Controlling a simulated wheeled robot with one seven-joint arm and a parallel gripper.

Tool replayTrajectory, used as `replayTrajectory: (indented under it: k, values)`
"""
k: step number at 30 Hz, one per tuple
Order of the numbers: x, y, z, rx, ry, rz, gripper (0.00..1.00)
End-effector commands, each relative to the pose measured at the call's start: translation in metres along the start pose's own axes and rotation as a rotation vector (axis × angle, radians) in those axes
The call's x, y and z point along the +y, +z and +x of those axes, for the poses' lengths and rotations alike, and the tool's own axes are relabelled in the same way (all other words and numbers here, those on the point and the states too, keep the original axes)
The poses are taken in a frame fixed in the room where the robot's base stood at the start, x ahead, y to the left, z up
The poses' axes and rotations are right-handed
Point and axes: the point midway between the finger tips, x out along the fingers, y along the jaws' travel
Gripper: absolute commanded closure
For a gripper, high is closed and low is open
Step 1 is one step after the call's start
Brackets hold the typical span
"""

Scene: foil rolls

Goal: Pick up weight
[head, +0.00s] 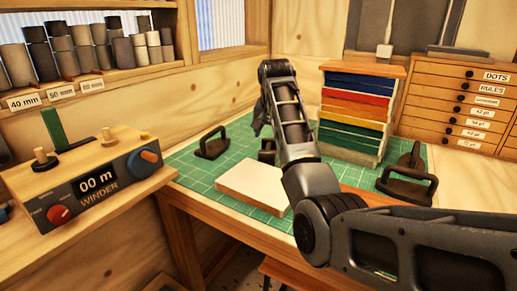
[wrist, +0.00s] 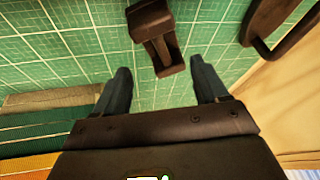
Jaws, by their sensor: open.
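Several dark iron weights with loop handles are on the green cutting mat. One weight (head: 212,144) sits at the left of the mat. Another weight (head: 267,151) is partly hidden behind my arm. A further one (head: 407,187) is at the right, with a dark shape close behind it. My gripper (wrist: 160,72) is open and empty, pointing down at the mat. In the wrist view a dark weight (wrist: 156,42) lies just ahead of and between the fingertips, apart from both. A second dark handle (wrist: 275,22) shows at the upper right.
A pale block (head: 254,184) lies on the mat (head: 190,165). A stack of coloured foil or sheets (head: 352,110) stands at the back right, near the drawers (head: 460,100). The winder (head: 90,185) stands on the left bench.

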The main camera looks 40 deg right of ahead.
Motion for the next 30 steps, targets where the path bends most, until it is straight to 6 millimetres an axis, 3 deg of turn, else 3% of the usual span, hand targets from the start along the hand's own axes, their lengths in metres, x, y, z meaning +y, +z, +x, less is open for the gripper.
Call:
replayTrajectory:
  k: [18, 28, 30]
  values:
    - [0.001, 0.003, 0.069, -0.003, 0.001, 0.001, 0.27]
    - [0.0, 0.003, 0.077, 0.0, 0.0, 0.0, 0.27]
    - [0.0, 0.003, 0.076, 0.0, 0.0, 0.0, 0.34]
